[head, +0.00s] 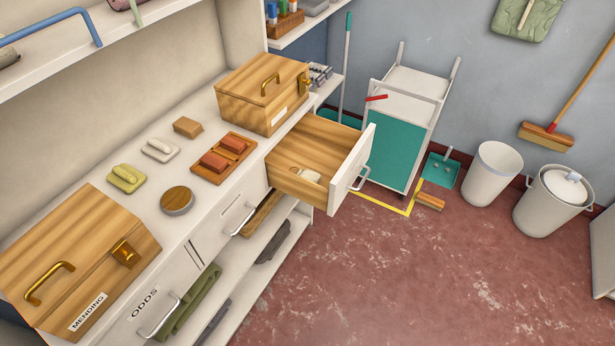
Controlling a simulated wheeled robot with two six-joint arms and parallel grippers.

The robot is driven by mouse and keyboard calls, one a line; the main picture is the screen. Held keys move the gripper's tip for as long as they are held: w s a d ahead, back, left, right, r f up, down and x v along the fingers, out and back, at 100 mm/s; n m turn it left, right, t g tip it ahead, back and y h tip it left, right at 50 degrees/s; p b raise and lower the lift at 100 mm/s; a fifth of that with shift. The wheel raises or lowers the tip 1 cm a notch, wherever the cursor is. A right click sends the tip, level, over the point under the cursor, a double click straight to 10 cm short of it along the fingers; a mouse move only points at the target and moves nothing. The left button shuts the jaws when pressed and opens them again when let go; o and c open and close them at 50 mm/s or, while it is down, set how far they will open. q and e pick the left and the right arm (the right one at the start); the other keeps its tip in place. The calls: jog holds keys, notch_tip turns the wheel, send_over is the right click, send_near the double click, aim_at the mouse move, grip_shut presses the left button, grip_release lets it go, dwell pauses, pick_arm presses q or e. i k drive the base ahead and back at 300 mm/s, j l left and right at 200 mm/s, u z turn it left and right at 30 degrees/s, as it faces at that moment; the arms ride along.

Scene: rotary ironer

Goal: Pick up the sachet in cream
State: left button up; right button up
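A small cream item, which looks like the sachet (309,176), lies on the bottom of the open wooden drawer (285,180), close to its white front. It is small in the picture, so its exact shape is hard to tell. The drawer is pulled out of the counter at the right end, and its front has a metal handle. Neither of my grippers shows in the head view.
On the counter (222,200) stand a wooden box labelled MENDING (75,260), another wooden box (262,92), soap-like bars on dishes (127,178) and a round tin (177,200). A teal-sided cart (400,130) stands behind the drawer. The red floor in front is clear.

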aim_at(309, 174)
jog(key=i+l+u, duration=0.1)
jog(key=l+u, duration=0.15)
jog(key=u, duration=0.2)
jog(key=i+l+u, duration=0.1)
jog(key=l+u, duration=0.5)
jog(key=u, duration=0.25)
jog(key=l+u, duration=0.3)
jog(key=u, duration=0.15)
